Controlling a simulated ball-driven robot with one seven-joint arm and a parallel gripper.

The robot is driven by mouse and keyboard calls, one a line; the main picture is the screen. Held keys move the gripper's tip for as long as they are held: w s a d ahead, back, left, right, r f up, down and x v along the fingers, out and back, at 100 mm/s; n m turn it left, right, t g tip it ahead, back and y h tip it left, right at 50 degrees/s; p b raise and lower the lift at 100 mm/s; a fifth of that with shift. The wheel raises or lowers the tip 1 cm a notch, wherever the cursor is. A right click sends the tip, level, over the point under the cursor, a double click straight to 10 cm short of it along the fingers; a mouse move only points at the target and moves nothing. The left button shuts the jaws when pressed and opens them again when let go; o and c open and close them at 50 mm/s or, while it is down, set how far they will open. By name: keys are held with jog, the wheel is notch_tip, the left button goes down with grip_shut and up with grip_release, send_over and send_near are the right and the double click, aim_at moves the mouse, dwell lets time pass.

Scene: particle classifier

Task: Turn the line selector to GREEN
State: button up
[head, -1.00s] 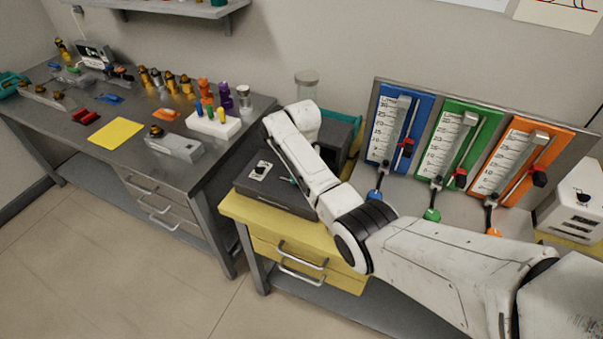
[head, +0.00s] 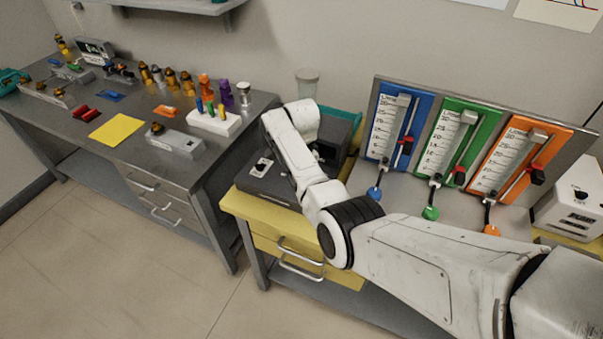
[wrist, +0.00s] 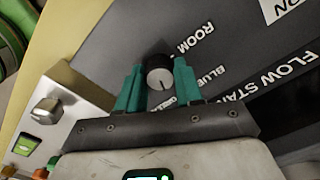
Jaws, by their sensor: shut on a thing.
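The line selector is a round black knob with a pale silver face (wrist: 160,78), in the wrist view. A short dark pointer mark on its face points toward my gripper's base. My gripper (wrist: 158,84) has its teal fingers shut on the knob, one on each side. Printed labels ROOM (wrist: 195,38) and BLUE (wrist: 212,74) sit to the right of the knob. Another label below BLUE is partly hidden by the right finger, so I cannot tell which line the pointer marks. In the head view my arm hides the gripper and the selector.
A dark grey housing (head: 272,190) stands on the yellow bench, with a small black knob (head: 263,166) on a white plate. Blue (head: 412,120), green (head: 487,135) and orange (head: 548,160) flow panels stand to the right. A silver knob (wrist: 46,110) is left of my gripper.

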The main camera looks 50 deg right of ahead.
jog(key=shift+m, duration=0.6)
jog(key=shift+r, duration=0.1)
jog(key=o, duration=1)
jog(key=shift+o, duration=0.2)
notch_tip(320, 180, up, 11)
jog(key=b, duration=0.1)
jog(key=shift+f, duration=0.2)
